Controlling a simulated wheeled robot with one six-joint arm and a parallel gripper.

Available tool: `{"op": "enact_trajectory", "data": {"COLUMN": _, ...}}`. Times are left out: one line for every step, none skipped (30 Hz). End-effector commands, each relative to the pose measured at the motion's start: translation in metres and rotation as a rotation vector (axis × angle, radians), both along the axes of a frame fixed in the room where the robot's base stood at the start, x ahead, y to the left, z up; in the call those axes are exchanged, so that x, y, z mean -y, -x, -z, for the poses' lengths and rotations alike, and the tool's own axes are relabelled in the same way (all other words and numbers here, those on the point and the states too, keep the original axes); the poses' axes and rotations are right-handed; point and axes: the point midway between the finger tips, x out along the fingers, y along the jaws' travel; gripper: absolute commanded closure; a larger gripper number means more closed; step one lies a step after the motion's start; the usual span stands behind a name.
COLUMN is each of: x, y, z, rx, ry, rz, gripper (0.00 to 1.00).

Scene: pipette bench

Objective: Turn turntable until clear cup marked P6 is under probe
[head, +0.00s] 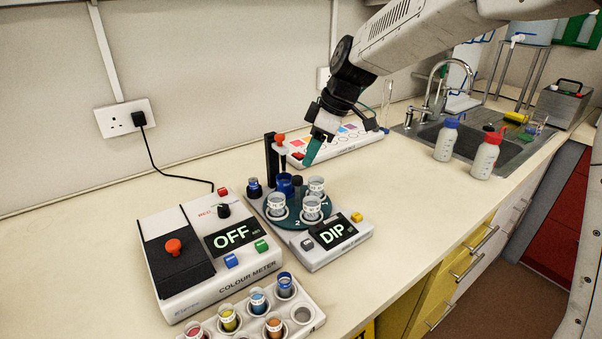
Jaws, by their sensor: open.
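The cup labels are too small to read, so I cannot tell which is P6. The probe (281,151) hangs from a black post at the turntable's back, with a red top. My gripper (308,158) is above and behind the turntable, tilted down, apart from the cups. Its fingertips look teal and the gap is hard to see.
A colour meter (187,264) showing "OFF" stands left of the unit. A rack (311,326) with several coloured cups is in front. A colour chart strip (345,148) lies behind my gripper. Two bottles (446,140) stand by the sink. The counter right of the unit is clear.

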Motion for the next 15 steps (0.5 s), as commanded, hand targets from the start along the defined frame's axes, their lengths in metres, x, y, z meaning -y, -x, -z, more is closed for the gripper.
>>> {"op": "enact_trajectory", "data": {"x": -0.003, "y": -0.001, "z": 0.005, "rx": 0.000, "ry": 0.000, "rz": -0.004, "gripper": 0.52}}
{"op": "enact_trajectory", "data": {"x": -0.004, "y": -0.001, "z": 0.009, "rx": -0.001, "ry": 0.000, "rz": -0.005, "gripper": 0.52}}
{"op": "enact_trajectory", "data": {"x": -0.006, "y": -0.001, "z": 0.014, "rx": -0.001, "ry": 0.001, "rz": -0.005, "gripper": 0.52}}
{"op": "enact_trajectory", "data": {"x": -0.007, "y": -0.001, "z": 0.019, "rx": -0.002, "ry": 0.002, "rz": -0.004, "gripper": 0.52}}
{"op": "enact_trajectory", "data": {"x": -0.009, "y": -0.002, "z": 0.024, "rx": -0.003, "ry": 0.001, "rz": -0.004, "gripper": 0.52}}
{"op": "enact_trajectory", "data": {"x": -0.012, "y": -0.002, "z": 0.030, "rx": -0.003, "ry": 0.001, "rz": -0.004, "gripper": 0.52}}
{"op": "enact_trajectory", "data": {"x": -0.014, "y": -0.003, "z": 0.034, "rx": -0.002, "ry": 0.001, "rz": -0.003, "gripper": 0.52}}
{"op": "enact_trajectory", "data": {"x": -0.015, "y": -0.003, "z": 0.039, "rx": -0.002, "ry": 0.001, "rz": -0.003, "gripper": 0.52}}
{"op": "enact_trajectory", "data": {"x": -0.018, "y": -0.003, "z": 0.045, "rx": -0.004, "ry": 0.001, "rz": -0.002, "gripper": 0.52}}
{"op": "enact_trajectory", "data": {"x": -0.019, "y": -0.003, "z": 0.049, "rx": -0.003, "ry": 0.001, "rz": -0.001, "gripper": 0.52}}
{"op": "enact_trajectory", "data": {"x": -0.020, "y": -0.004, "z": 0.053, "rx": -0.003, "ry": 0.000, "rz": -0.001, "gripper": 0.52}}
{"op": "enact_trajectory", "data": {"x": -0.022, "y": -0.004, "z": 0.057, "rx": -0.003, "ry": 0.000, "rz": -0.001, "gripper": 0.52}}
{"op": "enact_trajectory", "data": {"x": -0.023, "y": -0.004, "z": 0.060, "rx": -0.002, "ry": 0.001, "rz": -0.001, "gripper": 0.52}}
{"op": "enact_trajectory", "data": {"x": -0.024, "y": -0.005, "z": 0.062, "rx": -0.002, "ry": 0.001, "rz": -0.002, "gripper": 0.52}}
{"op": "enact_trajectory", "data": {"x": -0.025, "y": -0.005, "z": 0.065, "rx": -0.001, "ry": 0.001, "rz": -0.001, "gripper": 0.52}}
